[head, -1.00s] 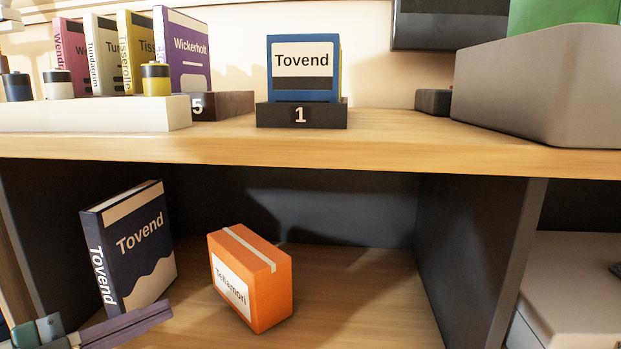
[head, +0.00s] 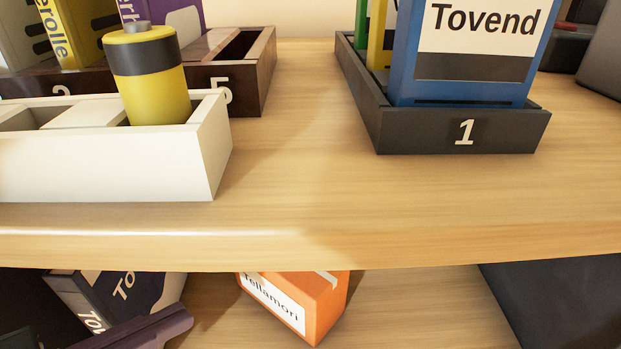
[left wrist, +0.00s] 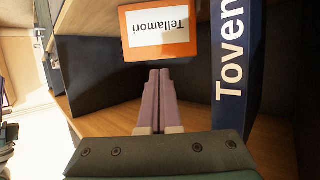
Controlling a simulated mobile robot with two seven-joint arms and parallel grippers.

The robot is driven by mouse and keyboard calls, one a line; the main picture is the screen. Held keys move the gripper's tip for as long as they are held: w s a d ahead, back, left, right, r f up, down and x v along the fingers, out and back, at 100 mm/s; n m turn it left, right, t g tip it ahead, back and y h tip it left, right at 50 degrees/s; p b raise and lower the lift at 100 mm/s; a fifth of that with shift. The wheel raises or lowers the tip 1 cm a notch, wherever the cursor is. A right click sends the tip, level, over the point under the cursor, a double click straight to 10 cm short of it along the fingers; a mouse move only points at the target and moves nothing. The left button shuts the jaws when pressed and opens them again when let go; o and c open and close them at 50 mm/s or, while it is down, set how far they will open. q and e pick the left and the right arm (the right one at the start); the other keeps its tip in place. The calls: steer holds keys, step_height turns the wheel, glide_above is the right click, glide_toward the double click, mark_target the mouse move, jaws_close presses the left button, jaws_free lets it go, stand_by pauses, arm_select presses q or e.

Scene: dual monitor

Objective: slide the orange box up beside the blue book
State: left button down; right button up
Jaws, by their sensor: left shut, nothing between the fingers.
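The orange box (head: 326,302), labelled Tellamori, stands turned at an angle on the lower shelf. The upper shelf hides its top in the head view. The dark blue Tovend book (head: 88,291) stands to its left, with a gap between them. My left gripper (head: 184,320) is shut and empty, in front of the book and left of the box. In the left wrist view, the shut purple fingers (left wrist: 159,74) point at the box (left wrist: 128,55), just short of its lower edge in the picture. The book (left wrist: 238,70) is at their right. My right gripper is not in view.
The upper shelf (head: 300,235) overhangs the box and book. It carries a white tray (head: 110,165) with a yellow battery (head: 150,80), and a black rack (head: 460,133) marked 1. A dark side panel (head: 550,300) bounds the lower compartment; free shelf floor lies right of the box.

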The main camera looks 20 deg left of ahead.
mark_target(309, 303)
arm_select(q)
steer(key=w+d+b, duration=0.1)
steer(key=w+d, duration=0.1)
steer(key=w, duration=0.2)
steer(key=w+d+b, duration=0.2)
steer(key=w, duration=0.3)
steer(key=w+d+b, duration=0.1)
steer(key=w+d, duration=0.2)
steer(key=w, duration=0.2)
steer(key=shift+w, duration=0.15)
steer(key=shift+a+f+b, duration=0.1)
steer(key=shift+f+b, duration=0.5)
steer(key=shift+b, duration=0.2)
steer(key=shift+s+f, duration=0.2)
steer(key=shift+f, duration=0.1)
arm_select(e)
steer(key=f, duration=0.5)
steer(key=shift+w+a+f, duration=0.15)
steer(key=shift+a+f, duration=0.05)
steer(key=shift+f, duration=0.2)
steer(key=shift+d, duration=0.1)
